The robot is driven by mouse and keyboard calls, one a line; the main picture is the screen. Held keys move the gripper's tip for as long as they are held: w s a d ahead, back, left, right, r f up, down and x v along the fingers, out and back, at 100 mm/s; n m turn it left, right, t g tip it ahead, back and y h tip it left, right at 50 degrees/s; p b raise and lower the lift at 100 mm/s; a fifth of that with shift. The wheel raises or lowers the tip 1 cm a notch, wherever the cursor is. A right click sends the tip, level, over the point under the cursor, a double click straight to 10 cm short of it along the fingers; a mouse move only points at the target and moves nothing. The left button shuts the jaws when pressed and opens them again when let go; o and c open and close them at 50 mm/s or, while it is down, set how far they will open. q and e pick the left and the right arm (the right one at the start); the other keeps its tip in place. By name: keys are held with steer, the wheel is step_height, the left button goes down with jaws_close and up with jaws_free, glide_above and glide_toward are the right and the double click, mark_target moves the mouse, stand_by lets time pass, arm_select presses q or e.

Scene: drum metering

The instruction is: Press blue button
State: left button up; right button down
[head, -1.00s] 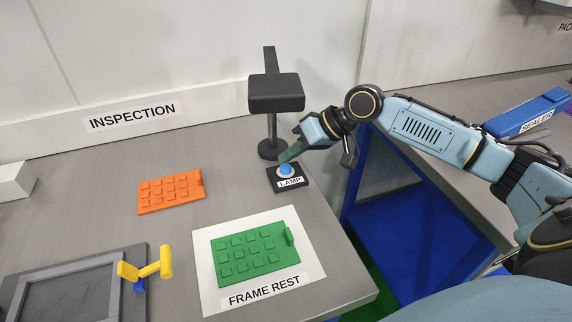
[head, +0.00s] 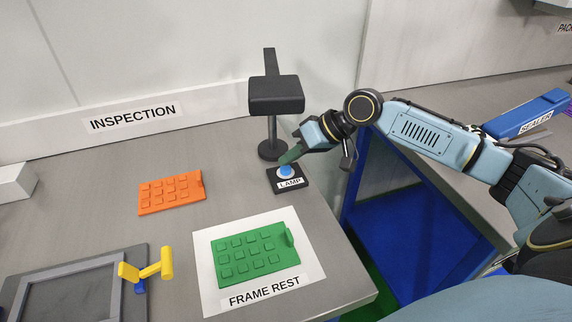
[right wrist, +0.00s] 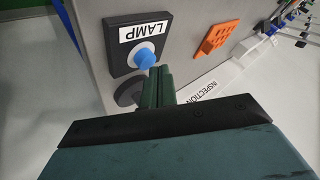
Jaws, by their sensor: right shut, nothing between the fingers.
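The blue button (head: 286,171) sits on a black box labelled LAMP (head: 290,185) on the table, below the black lamp. In the right wrist view the blue button (right wrist: 144,58) shows beside the fingertips. My right gripper (head: 287,159) is shut and empty, with its green fingertips just above the far edge of the button. In the right wrist view the shut fingers (right wrist: 158,72) point at the box close to the button. I cannot tell whether they touch it. My left gripper is not in view.
The black lamp (head: 276,94) stands just behind the button. A green frame (head: 248,255) lies on the white FRAME REST sheet (head: 213,297). An orange frame (head: 170,193) lies to the left. A grey tray (head: 20,279) with a yellow handle (head: 150,268) is at front left.

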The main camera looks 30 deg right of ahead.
steer(key=shift+f, duration=0.45)
stand_by(0.4)
steer(key=shift+r, duration=0.1)
steer(key=shift+r+p, duration=0.65)
steer(key=shift+p, duration=0.55)
steer(key=shift+f, duration=0.1)
